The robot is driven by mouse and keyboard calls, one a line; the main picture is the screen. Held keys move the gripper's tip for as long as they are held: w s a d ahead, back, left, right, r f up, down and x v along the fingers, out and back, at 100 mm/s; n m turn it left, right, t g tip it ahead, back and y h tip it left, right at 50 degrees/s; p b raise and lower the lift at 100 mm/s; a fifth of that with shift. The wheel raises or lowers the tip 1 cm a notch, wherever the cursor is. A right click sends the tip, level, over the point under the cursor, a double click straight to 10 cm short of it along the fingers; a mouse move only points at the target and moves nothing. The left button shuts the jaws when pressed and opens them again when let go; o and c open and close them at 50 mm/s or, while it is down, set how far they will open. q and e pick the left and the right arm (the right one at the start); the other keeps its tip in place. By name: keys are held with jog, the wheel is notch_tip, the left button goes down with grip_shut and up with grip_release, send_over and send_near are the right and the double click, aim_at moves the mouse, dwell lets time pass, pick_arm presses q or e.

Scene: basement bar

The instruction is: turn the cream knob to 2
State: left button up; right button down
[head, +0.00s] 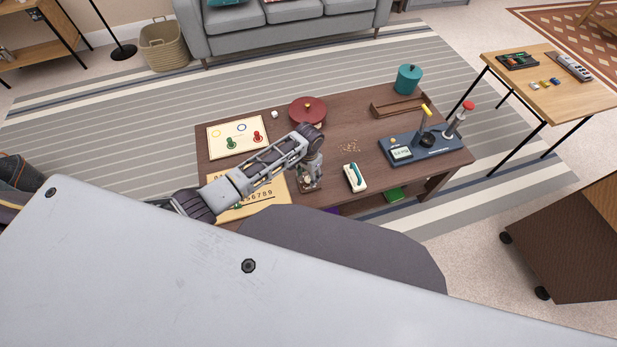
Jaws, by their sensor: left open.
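My left arm comes in from the left over the brown low table (362,118). Its gripper (309,183) points down at the table's near edge, left of a cream-and-teal device (354,177). The gripper is open. A small cream spot (306,178) shows between or just behind the fingers; it may be the cream knob, but it is too small and covered to be sure. No dial numbers can be read there, and I cannot tell whether the fingers touch it. My right gripper is not in view.
A letter-and-number board (262,207) lies left of the gripper, partly under my arm.

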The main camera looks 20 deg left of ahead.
pick_arm(q)
jog(key=shift+f, duration=0.75)
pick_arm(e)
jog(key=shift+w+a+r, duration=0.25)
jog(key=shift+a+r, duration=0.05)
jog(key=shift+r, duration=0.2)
pick_arm(q)
jog(key=c, duration=1)
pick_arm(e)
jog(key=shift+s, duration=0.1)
